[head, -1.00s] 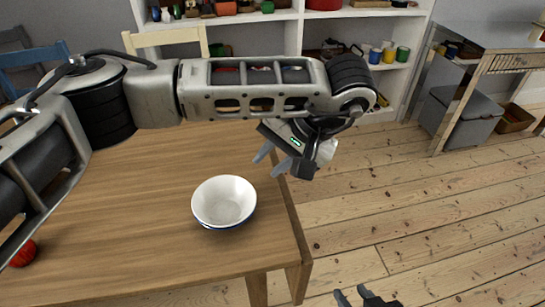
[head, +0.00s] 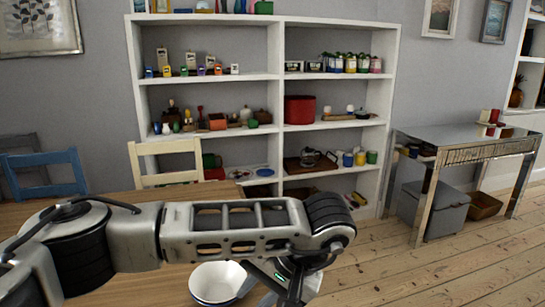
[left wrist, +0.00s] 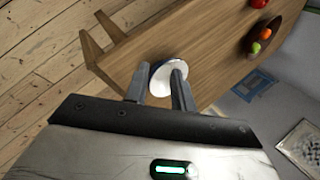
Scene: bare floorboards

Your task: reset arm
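My left arm reaches across the head view from the left. Its gripper (head: 278,297) is at the bottom edge, partly cut off, beside the white bowl (head: 215,279) on the wooden table. In the left wrist view the two fingers of my left gripper (left wrist: 160,70) stand apart with nothing held between them. The white bowl (left wrist: 164,80) shows beyond them on the table, partly hidden behind the fingers. My right gripper is in neither current view.
The wooden table (left wrist: 208,57) bears a brown dish (left wrist: 266,44) of fruit. A blue chair (head: 45,175) and a cream chair (head: 165,165) stand behind it. A white shelf (head: 277,75) lines the wall. A metal table (head: 470,143) stands right. Floorboards (head: 430,265) between are clear.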

